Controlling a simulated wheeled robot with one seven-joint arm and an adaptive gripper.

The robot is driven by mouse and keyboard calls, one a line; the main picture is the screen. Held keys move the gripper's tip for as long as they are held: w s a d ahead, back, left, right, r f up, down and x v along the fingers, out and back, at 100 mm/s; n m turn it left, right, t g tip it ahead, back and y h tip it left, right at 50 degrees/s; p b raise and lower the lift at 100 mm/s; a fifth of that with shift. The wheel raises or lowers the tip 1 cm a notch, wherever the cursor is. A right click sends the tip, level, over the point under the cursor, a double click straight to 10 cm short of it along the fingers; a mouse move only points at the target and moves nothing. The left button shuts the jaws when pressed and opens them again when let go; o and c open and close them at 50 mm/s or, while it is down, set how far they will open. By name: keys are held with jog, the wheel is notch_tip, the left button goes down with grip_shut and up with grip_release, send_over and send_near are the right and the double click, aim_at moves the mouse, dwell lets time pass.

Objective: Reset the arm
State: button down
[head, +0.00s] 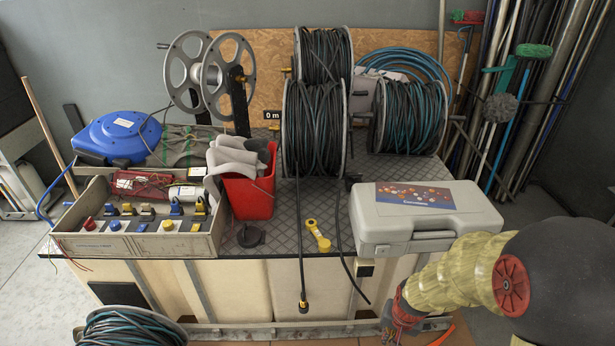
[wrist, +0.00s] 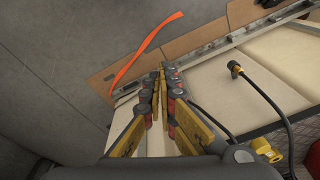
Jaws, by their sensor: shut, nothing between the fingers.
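My arm enters the head view from the lower right. My gripper (head: 392,330) hangs low in front of the bench, below the grey case, and is partly cut off by the lower edge. In the wrist view my gripper (wrist: 161,74) points away from the camera with its yellow-and-grey fingers together at the tips. Nothing is between them.
The bench (head: 290,262) holds a grey case (head: 425,220), a red bucket (head: 250,195), hose reels (head: 318,130) and a tray of connectors (head: 140,240). A black hose (head: 301,240) hangs over the front edge. Open floor (head: 50,300) lies at the left.

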jog(key=s+a+r+n+t, duration=0.1)
jog(key=s+r, duration=0.3)
jog(key=r, duration=0.6)
jog(key=s+a+r+n+t, duration=0.1)
jog(key=s+r, duration=0.3)
jog(key=r, duration=0.7)
jog(key=s+a+r+n+t, duration=0.1)
jog(key=s+r, duration=0.4)
jog(key=r, duration=0.6)
jog(key=shift+a+n+t, duration=0.3)
jog(key=shift+n+t, duration=0.2)
jog(key=shift+n, duration=0.3)
jog(key=shift+w+d, duration=0.1)
